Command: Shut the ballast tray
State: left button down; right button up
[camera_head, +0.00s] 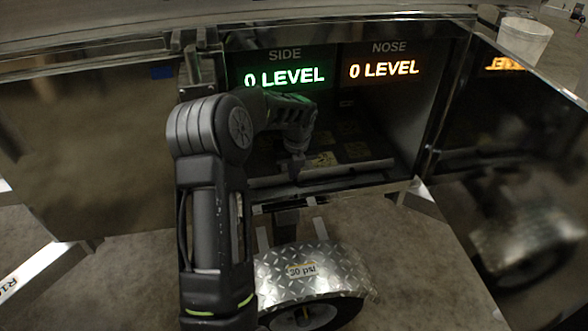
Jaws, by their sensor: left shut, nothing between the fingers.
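The open trailer compartment holds what looks like the ballast tray, low down, with a pale front bar (350,168) running across it. Yellow-marked labels lie on the dark surface just behind the bar. My left arm reaches in from the left, and my left gripper (295,170) points down at the bar, shut and empty. I cannot tell whether it touches the bar. My arm hides the left part of the compartment. How far the tray stands out is hard to tell. My right gripper is not in view.
Lit panels reading "0 LEVEL" under SIDE (285,76) and NOSE (384,69) are at the compartment's back. A shiny door (510,150) stands open at right. A treadplate fender (312,273) and wheel are below. A white bucket (523,40) stands at top right.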

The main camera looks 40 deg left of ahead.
pick_arm(q)
jog(key=shift+w+a+r, duration=0.15)
jog(key=shift+a+r, duration=0.1)
jog(key=shift+a, duration=0.15)
jog(key=p+v, duration=0.1)
jog(key=v, duration=0.6)
jog(key=shift+d+r+p, duration=0.15)
jog(key=shift+d+p, duration=0.25)
